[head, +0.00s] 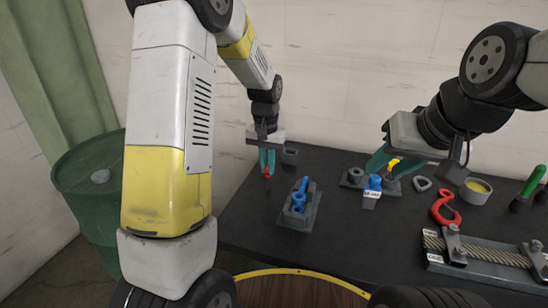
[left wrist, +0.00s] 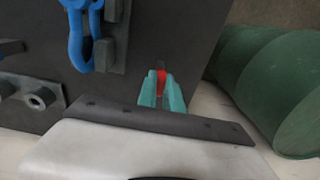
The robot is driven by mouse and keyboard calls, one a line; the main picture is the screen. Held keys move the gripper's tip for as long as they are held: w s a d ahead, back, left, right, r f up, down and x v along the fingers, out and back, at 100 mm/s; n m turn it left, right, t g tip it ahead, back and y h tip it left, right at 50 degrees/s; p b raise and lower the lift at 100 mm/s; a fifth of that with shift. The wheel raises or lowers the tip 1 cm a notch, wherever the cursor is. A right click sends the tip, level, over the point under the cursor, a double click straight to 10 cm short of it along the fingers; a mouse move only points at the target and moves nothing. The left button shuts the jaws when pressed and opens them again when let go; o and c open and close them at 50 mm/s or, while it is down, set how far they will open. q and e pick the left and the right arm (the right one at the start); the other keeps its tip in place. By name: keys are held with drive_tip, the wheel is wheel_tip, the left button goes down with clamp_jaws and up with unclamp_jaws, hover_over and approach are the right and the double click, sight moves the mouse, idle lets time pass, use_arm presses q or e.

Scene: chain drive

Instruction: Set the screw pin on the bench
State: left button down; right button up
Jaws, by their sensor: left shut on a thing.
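My left gripper (head: 267,172) is shut on a small red screw pin (head: 267,180), held upright low over the dark bench (head: 240,215) near its left side. I cannot tell whether the pin touches the bench. My right gripper (head: 390,168) has its teal fingers apart, around or beside a small yellow piece (head: 393,162) above a tagged blue part (head: 375,182).
A blue shackle (head: 298,201) sits in a grey holder (head: 300,217) right of the left gripper. A red hook (head: 444,207), a grey cup (head: 475,192) and a wire rope on a plate (head: 485,253) lie to the right. A green barrel (head: 88,190) stands beyond the left edge.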

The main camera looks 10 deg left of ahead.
use_arm(q)
drive_tip(key=c, duration=1.5)
unclamp_jaws()
drive_tip(key=shift+f, duration=0.1)
wheel_tip(320, 180, up, 11)
drive_tip(key=s+a+r+t+h, duration=0.25)
drive_tip(key=s+r, duration=0.55)
drive_tip(key=s, duration=0.4)
drive_tip(key=s+n+t, duration=0.1)
drive_tip(key=s+t, duration=0.2)
drive_tip(key=s, duration=0.9)
drive_tip(key=shift+n, duration=0.3)
